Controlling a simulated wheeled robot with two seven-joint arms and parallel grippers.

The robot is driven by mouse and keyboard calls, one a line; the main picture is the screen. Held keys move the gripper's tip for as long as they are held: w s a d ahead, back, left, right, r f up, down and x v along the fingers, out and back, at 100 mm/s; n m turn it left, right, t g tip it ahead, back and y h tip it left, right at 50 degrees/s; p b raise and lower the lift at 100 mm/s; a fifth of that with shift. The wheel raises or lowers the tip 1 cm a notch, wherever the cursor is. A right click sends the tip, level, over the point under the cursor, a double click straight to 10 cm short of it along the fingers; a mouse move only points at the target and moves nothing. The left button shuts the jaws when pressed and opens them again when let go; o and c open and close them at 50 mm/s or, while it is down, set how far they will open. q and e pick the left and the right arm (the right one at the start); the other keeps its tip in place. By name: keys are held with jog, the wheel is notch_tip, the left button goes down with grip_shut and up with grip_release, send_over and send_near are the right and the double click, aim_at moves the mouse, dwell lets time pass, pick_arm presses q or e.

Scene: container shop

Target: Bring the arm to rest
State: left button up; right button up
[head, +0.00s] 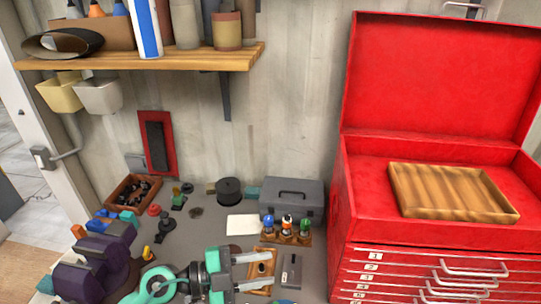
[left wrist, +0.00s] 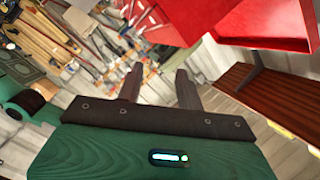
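My left gripper (head: 268,270) shows at the bottom of the head view, low over the grey bench, with its mint-green arm coming in from the lower left. Its two dark fingers also show in the left wrist view (left wrist: 160,78). They stand apart with nothing between them. In the head view a small wooden piece with a dark hole (head: 262,268) appears behind or below the fingers. I cannot tell how far below it lies. My right gripper is in neither view.
A red tool chest (head: 352,215) with a raised lid stands right, bearing a wooden tray (head: 405,208). A grey toolbox (head: 292,196) and a screwdriver stand (head: 287,238) are behind the gripper. A purple vise (head: 100,260) stands left. A wooden shelf (head: 200,60) hangs above.

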pick_arm(q)
jog(key=w+a+r+n+t+y, duration=0.5)
jog(key=a+r+n+t, duration=0.3)
jog(key=n+t, duration=0.65)
jog(key=s+a+f+n+g+y, duration=0.3)
jog(key=a+f+n+y, duration=0.7)
jog(key=a+f+y, duration=0.3)
jog(key=s+f+m+g+h, duration=0.1)
jog(key=s+f+g, duration=1.2)
jog(key=s, duration=0.6)
jog(key=s+f+b+x, duration=0.1)
jog(key=s+b+x, duration=0.15)
jog(key=x, duration=1.05)
jog(key=s+b+x, duration=0.2)
jog(key=s+x, duration=0.2)
jog(key=x, duration=0.9)
jog(key=s+f+b+x, duration=0.1)
jog(key=s+b+x, duration=0.2)
jog(key=x, duration=1)
jog(key=s+a+f+b, duration=0.1)
jog(key=s+f+b, duration=0.1)
jog(key=s+f, duration=0.7)
jog(key=s+a+f+g+b, duration=0.1)
jog(key=s+a+f+b, duration=0.1)
jog(key=s+f, duration=0.7)
notch_tip(320, 180, down, 6)
jog(key=shift+s+r+b, duration=0.25)
jog(key=shift+b, duration=0.2)
